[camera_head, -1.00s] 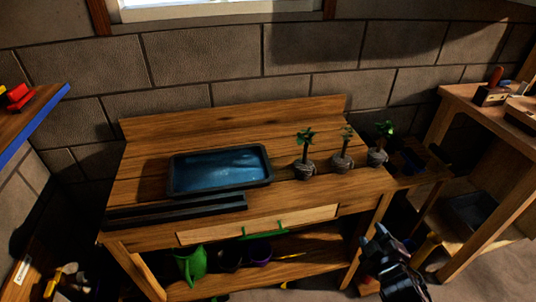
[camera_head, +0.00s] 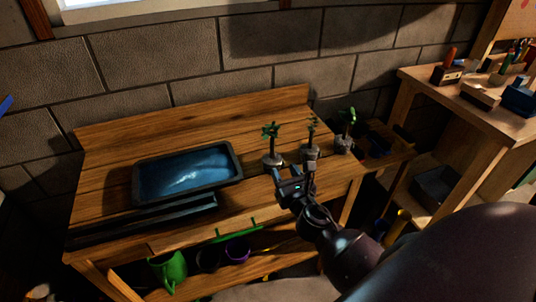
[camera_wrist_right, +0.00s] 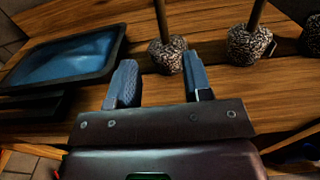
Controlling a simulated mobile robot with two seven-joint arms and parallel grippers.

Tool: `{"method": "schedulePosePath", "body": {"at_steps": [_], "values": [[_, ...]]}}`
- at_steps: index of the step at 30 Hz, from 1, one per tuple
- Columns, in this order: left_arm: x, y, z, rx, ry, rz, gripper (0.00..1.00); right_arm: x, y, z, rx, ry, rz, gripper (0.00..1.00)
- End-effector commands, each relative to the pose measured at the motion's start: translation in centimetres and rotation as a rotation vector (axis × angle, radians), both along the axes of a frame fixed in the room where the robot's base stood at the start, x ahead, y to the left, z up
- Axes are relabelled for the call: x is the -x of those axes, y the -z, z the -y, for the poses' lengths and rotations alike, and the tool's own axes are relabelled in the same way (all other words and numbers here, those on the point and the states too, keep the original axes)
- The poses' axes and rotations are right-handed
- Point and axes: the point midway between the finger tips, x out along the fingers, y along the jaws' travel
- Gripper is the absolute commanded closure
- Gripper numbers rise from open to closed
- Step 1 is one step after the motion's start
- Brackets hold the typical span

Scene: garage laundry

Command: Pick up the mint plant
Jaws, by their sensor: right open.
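Three small plants with grey, speckled root balls stand upright in a row at the right of the wooden bench: a left plant (camera_head: 271,158), a middle plant (camera_head: 312,133) and a right plant (camera_head: 345,145). I cannot tell which is the mint. My left gripper is out of view.
A dark tray with a blue inside (camera_head: 187,174) lies left of the plants on the bench (camera_head: 110,150). A green watering can (camera_head: 167,268) and a purple pot (camera_head: 238,249) are on the lower shelf. Another workbench (camera_head: 440,101) with tools stands at the right.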

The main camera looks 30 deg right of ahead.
Motion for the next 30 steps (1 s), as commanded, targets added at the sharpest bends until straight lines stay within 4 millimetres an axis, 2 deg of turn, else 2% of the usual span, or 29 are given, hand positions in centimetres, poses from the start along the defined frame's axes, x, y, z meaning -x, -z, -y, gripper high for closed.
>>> {"method": "schedulePosePath", "body": {"at_steps": [9, 17, 25, 30], "values": [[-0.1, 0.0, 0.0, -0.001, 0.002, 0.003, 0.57, -4.0, 0.0, 1.0, 0.007, -0.001, 0.0, 0.54], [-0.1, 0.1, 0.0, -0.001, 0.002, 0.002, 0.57, -5.6, 0.1, 1.4, 0.005, 0.0, -0.001, 0.54], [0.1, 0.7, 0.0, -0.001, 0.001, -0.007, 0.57, -8.9, 0.6, 2.5, 0.003, 0.0, -0.001, 0.54], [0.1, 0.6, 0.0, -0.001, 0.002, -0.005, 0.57, -10.2, 0.6, 2.8, 0.005, 0.0, -0.001, 0.54]]}}
